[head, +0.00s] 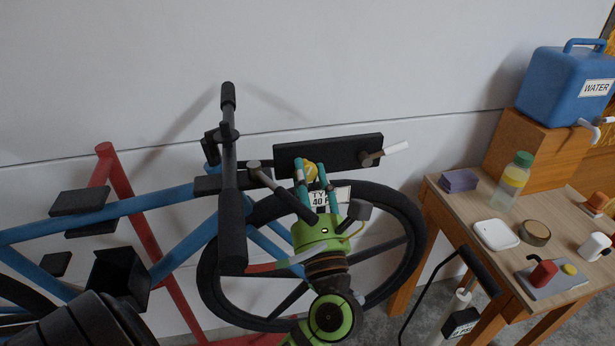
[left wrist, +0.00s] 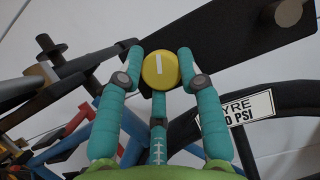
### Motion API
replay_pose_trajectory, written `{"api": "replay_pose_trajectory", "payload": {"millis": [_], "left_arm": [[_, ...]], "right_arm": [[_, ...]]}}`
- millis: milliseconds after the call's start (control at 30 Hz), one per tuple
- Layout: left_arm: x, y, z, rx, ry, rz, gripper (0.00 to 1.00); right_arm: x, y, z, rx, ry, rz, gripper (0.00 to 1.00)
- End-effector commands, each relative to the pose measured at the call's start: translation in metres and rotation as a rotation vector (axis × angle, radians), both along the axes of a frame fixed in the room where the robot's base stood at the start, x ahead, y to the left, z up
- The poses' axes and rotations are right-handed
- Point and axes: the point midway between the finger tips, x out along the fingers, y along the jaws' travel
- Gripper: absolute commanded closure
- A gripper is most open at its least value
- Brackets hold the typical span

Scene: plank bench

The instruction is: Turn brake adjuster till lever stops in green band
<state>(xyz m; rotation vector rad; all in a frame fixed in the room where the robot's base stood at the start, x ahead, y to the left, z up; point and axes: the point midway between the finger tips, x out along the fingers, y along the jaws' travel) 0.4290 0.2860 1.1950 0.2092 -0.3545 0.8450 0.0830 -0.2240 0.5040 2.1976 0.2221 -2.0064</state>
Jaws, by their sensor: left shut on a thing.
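The adjuster, a round yellow knob (head: 310,170) with a white mark, sits at the lower edge of a black board (head: 345,145) above the front wheel. My left gripper (head: 313,172), green with teal fingers, is shut on the knob; the fingers partly cover it in the head view. In the left wrist view the knob (left wrist: 160,70) is between the two fingertips (left wrist: 160,62), its white mark upright. A white-handled lever (head: 397,147) on a grey pivot points right and slightly up at the board's right end. No green band can be made out. My right gripper is not in view.
A blue bicycle frame (head: 160,203) and black handlebar (head: 230,180) stand close left of my left gripper. A tyre label (head: 330,197) is behind it.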

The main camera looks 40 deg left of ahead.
Motion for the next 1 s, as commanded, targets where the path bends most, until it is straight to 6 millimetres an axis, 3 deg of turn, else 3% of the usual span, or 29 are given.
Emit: {"api": "replay_pose_trajectory", "payload": {"millis": [700, 1000], "left_arm": [[-0.002, 0.002, -0.002, 0.3, 0.376, -0.003, 0.97], [-0.003, 0.002, -0.005, 0.361, 0.447, -0.003, 0.97]], "right_arm": [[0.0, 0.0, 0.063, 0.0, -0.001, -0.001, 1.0], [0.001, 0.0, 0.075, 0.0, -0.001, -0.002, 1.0]]}}
